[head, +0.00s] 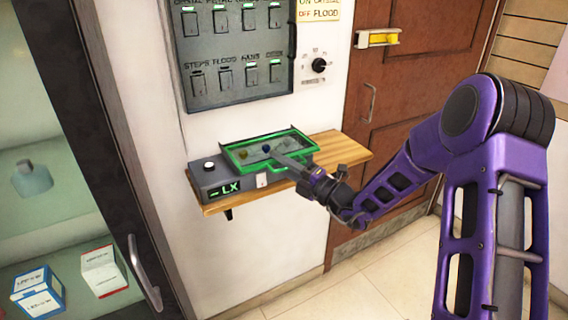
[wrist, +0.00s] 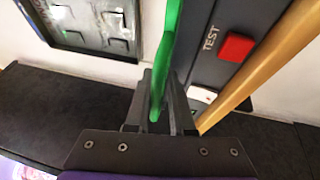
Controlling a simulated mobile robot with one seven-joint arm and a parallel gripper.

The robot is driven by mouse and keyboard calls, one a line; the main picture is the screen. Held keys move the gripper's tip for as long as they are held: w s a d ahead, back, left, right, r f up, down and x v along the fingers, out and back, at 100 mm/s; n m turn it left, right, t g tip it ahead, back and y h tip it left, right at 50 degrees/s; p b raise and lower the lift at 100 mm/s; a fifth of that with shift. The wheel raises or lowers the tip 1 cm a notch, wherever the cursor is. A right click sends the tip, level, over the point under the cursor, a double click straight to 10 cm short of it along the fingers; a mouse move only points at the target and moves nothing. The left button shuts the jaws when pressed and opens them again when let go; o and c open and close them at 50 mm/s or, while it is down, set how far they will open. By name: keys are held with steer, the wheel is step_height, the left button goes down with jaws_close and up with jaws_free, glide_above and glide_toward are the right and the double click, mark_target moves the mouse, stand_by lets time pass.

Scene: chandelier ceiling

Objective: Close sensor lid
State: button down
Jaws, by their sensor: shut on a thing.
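The sensor (head: 215,182) is a dark grey box with a lit green "LX" display, standing on a wooden wall shelf. Its lid (head: 235,158) has a green frame around a clear pane. The lid's green edge also shows in the wrist view (wrist: 166,60), standing apart from the box face with the red TEST button (wrist: 236,46). The lid looks raised at an angle, which I cannot judge exactly. My gripper (head: 280,160) reaches in from the right at the lid's front edge. In the wrist view my gripper (wrist: 158,100) is shut on that green edge.
The wooden shelf (head: 343,150) is bare to the right of the sensor. A grey switch panel (head: 235,55) and a black knob (head: 319,65) are on the wall above. A glass-fronted cabinet (head: 130,150) stands at the left, a brown door (head: 410,85) at the right.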

steer(key=shift+r, duration=0.6)
steer(key=c, duration=0.9)
jaws_free()
steer(key=shift+c, duration=0.2)
steer(key=shift+f, duration=0.15)
steer(key=shift+s+d+f, duration=0.1)
steer(key=shift+f, duration=0.05)
steer(key=p+v, duration=0.1)
steer(key=v, duration=1.6)
steer(key=shift+f, duration=0.15)
steer(key=shift+d, duration=0.1)
steer(key=shift+c, duration=0.3)
